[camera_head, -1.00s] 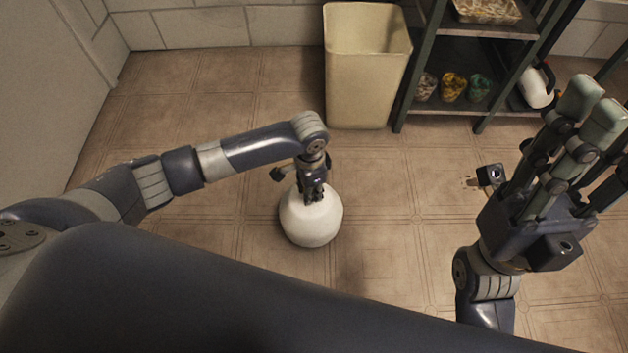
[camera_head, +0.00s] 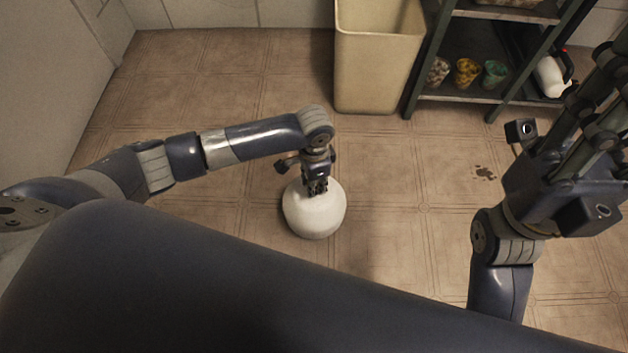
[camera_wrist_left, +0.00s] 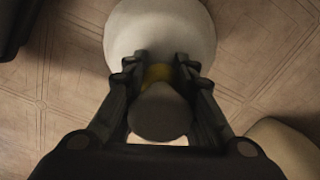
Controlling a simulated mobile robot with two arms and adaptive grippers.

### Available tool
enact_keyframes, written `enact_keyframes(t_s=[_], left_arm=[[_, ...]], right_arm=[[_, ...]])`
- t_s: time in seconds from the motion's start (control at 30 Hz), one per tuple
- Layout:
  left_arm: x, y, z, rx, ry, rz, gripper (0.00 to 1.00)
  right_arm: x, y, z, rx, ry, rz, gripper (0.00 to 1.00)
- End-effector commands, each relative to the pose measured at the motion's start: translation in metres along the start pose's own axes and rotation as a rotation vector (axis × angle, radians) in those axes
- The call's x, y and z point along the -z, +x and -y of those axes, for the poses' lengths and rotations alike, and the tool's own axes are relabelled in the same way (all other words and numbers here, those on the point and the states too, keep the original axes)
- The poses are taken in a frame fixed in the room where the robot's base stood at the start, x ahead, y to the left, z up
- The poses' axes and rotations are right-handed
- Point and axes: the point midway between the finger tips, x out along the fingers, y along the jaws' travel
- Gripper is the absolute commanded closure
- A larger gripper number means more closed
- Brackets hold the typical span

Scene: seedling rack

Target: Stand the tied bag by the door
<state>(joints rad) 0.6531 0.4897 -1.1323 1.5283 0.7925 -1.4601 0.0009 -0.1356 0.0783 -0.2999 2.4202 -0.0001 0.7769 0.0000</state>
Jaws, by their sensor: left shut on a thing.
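The tied bag (camera_head: 314,214) is a round white bundle below my left gripper (camera_head: 317,188) in the head view. The left gripper is shut on its gathered neck from above. In the left wrist view the bag's pale body (camera_wrist_left: 160,25) lies beyond the fingers, with a yellow tie (camera_wrist_left: 157,74) between them. The bag hangs upright at or near the floor; I cannot tell whether it touches. My right gripper (camera_head: 600,110) is raised at the right edge, fingers partly cut off, apart from the bag. I cannot make out a door for certain.
A tall beige bin (camera_head: 375,70) stands against the back wall. A dark shelf rack (camera_head: 470,95) with small pots and a white jug (camera_head: 551,76) is right of it. A dark stain (camera_head: 484,173) marks the floor. The tiled floor left of the bag is clear up to a grey upright surface (camera_head: 50,90).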

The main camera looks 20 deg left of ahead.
Motion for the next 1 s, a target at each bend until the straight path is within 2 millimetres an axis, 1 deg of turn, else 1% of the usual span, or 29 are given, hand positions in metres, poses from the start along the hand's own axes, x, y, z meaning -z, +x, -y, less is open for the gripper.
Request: enact_keyframes(t_s=[0.03, 0.17, 0.2, 0.27, 0.57, 0.67, 0.73, 0.77, 0.83, 1.0], left_arm=[[0.002, -0.002, 0.001, 0.001, 0.0, -0.004, 1.0], [0.001, 0.001, 0.001, 0.001, 0.0, -0.003, 1.0], [0.0, 0.003, 0.0, 0.0, 0.0, 0.001, 0.69], [0.0, 0.003, 0.0, 0.0, 0.0, 0.001, 0.56], [0.0, 0.002, 0.0, 0.0, 0.0, 0.0, 0.56], [0.0, -0.001, 0.0, 0.001, 0.001, -0.001, 0.56], [0.0, -0.01, 0.0, 0.0, 0.0, -0.001, 0.56], [0.0, -0.014, 0.0, 0.0, 0.0, -0.001, 0.56], [0.0, -0.025, 0.0, 0.0, 0.0, 0.0, 0.56], [0.001, -0.06, 0.001, 0.0, 0.0, -0.002, 0.56]], right_arm=[[0.0, 0.0, 0.0, 0.0, 0.0, 0.0, 0.6], [0.0, 0.0, 0.0, -0.001, 0.0, 0.002, 0.6], [0.0, -0.001, 0.0, -0.001, 0.001, 0.003, 0.6], [0.0, -0.001, 0.0, -0.001, 0.001, 0.004, 0.6], [0.0, -0.001, 0.0, -0.001, 0.001, 0.003, 0.6], [0.0, -0.001, 0.0, -0.001, 0.001, 0.003, 0.6], [0.001, 0.005, 0.0, 0.0, 0.001, -0.002, 0.6], [0.002, 0.005, 0.0, -0.002, 0.001, 0.003, 0.6], [0.001, -0.002, -0.001, -0.011, 0.005, 0.038, 0.6], [0.004, -0.009, -0.001, -0.034, 0.012, 0.09, 0.6]])
